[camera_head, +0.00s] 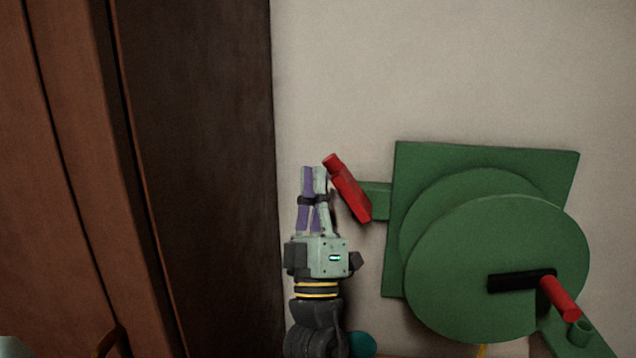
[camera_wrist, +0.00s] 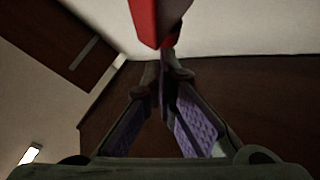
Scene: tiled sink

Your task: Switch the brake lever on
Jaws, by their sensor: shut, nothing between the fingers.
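The brake lever (camera_head: 349,190) is a red bar on a short green block at the left side of a green winch-like device (camera_head: 497,268). It slants, with its upper end leaning left. My gripper (camera_head: 314,170) is shut and empty, pointing up just left of the lever's upper end. In the wrist view the red lever (camera_wrist: 157,20) hangs at the top centre, close to the shut fingers (camera_wrist: 163,65). I cannot tell whether the fingers touch it.
A dark brown wooden panel (camera_head: 195,150) stands left of my gripper. The device has a black crank with a red handle (camera_head: 560,298) at its lower right. The pale wall (camera_head: 430,70) above the device is bare. A teal round thing (camera_head: 362,344) shows beside my arm.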

